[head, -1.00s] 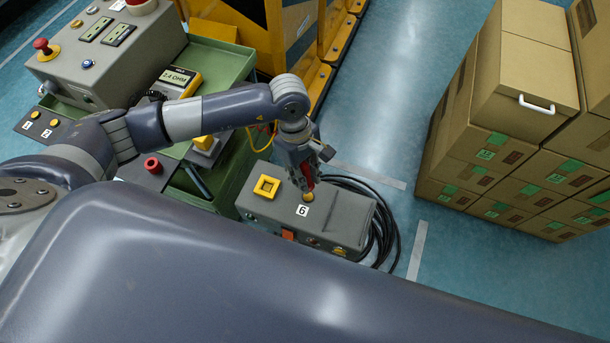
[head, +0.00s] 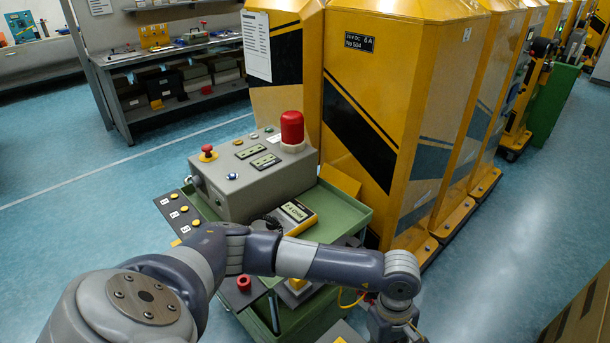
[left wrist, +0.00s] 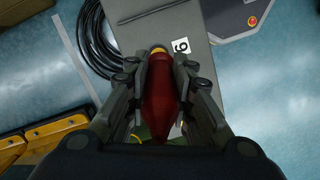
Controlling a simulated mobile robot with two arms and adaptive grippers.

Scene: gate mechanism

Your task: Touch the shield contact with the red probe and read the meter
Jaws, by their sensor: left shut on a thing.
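My left gripper (left wrist: 160,72) is shut on the red probe (left wrist: 160,105) in the left wrist view. The probe's front end meets a yellow round contact (left wrist: 158,47) beside the label 6 (left wrist: 181,46) on a grey box (left wrist: 165,22). The tip is hidden, so I cannot tell for certain that it touches. In the head view the gripper's fingers and the probe are below the frame. The yellow meter (head: 297,216) stands on the green cart (head: 345,207); its display appears to read 2.4 OHM. My right gripper is not in view.
A grey control box (head: 255,180) with a red lamp (head: 292,130) stands on the cart. Tall yellow cabinets (head: 395,110) stand behind it. Black cable (left wrist: 97,45) lies coiled beside the grey box.

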